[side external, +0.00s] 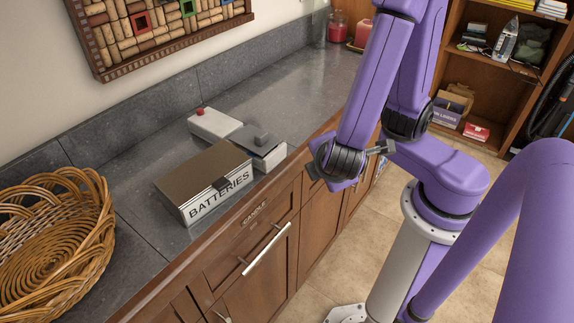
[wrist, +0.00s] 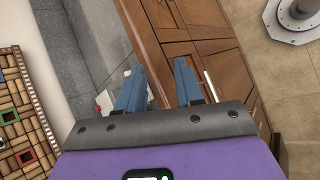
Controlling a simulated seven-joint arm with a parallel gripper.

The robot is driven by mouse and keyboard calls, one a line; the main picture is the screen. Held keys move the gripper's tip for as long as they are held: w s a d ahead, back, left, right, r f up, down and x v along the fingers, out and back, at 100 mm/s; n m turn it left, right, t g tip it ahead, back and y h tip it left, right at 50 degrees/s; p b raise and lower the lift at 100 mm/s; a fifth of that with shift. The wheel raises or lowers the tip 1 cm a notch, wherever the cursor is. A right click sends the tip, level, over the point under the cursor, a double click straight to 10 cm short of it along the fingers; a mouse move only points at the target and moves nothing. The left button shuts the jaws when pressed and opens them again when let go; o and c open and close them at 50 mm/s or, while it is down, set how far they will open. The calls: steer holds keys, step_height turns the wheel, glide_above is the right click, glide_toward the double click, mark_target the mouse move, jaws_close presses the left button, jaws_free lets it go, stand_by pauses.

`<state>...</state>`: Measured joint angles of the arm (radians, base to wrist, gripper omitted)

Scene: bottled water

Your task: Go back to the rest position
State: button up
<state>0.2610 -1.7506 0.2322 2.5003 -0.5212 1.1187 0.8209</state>
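My gripper (wrist: 157,80) shows in the wrist view as two blue fingers set apart, with nothing between them. It is above the front edge of the counter, with the wooden cabinet fronts beyond its fingers. In the side external view my wrist is to the right of the boxes on the counter, clear of them. My fingers are hard to make out there.
A box marked BATTERIES (side external: 205,178) and a white box with a red knob (side external: 215,124) are on the grey counter (side external: 137,188). A wicker basket (side external: 50,240) is at left. Wooden cabinets (side external: 262,250) drop below the counter edge. A bookshelf (side external: 460,60) stands behind.

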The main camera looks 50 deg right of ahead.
steer(key=s+d+r+g+y, duration=0.2)
steer(key=s+r+g+y, duration=0.3)
steer(key=s+y, duration=0.1)
steer(key=shift+s+y, duration=0.15)
steer(key=shift+y, duration=0.75)
steer(key=shift+d+r, duration=0.1)
stand_by(2.1)
